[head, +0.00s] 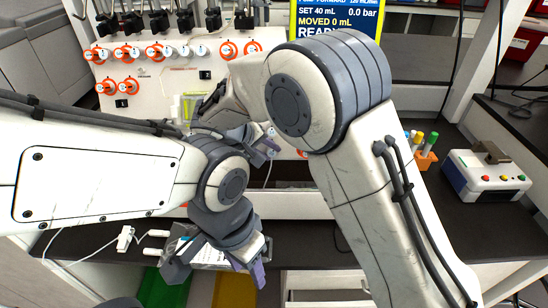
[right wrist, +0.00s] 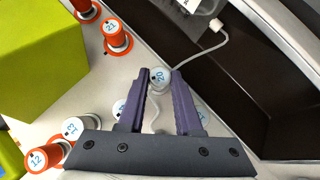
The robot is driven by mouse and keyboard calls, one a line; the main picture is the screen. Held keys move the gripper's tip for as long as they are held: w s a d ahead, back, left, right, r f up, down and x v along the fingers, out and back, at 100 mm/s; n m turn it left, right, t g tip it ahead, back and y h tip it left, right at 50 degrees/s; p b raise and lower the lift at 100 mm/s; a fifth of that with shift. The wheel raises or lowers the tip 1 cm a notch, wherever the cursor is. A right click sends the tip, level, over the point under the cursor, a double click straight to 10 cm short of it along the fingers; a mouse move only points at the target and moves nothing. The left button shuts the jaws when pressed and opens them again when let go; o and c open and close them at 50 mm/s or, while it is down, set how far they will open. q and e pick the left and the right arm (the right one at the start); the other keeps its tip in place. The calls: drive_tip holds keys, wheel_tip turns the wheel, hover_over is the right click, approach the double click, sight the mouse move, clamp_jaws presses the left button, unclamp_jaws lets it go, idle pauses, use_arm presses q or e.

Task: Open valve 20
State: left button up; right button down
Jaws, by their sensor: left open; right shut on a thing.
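Valve 20 (right wrist: 159,76) has a round pale knob with a blue label marked 20, tilted in the right wrist view. My right gripper (right wrist: 160,82) is shut on it, with one purple finger on each side of the knob. In the head view my right gripper (head: 265,150) is mostly hidden behind my own arms at the lower part of the white valve panel (head: 150,75). My left gripper (head: 217,272) is open, low in front of the counter edge, with nothing between its fingers.
Orange-ringed valve 21 (right wrist: 117,37), white valve 13 (right wrist: 75,127) and orange-ringed valve 12 (right wrist: 45,155) are nearby. A green block (right wrist: 45,60) stands beside them. A pale tube runs past valve 20. A button box (head: 487,178) and a tube rack (head: 425,158) stand at right.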

drive_tip(key=n+h+b, duration=0.1)
drive_tip(key=f+n+t+h+b, duration=0.1)
drive_tip(key=shift+s+f+n+h, duration=0.1)
drive_tip(key=shift+s+n+h, duration=0.2)
drive_tip(key=shift+n, duration=0.1)
drive_tip(key=shift+n+t+h+b, duration=0.4)
drive_tip(key=shift+n+t+b, duration=0.05)
drive_tip(key=shift+n+t, duration=0.05)
drive_tip(key=c, duration=0.6)
unclamp_jaws()
drive_tip(key=shift+w+a+r, duration=0.1)
drive_tip(key=shift+r, duration=0.1)
drive_tip(key=shift+r, duration=0.1)
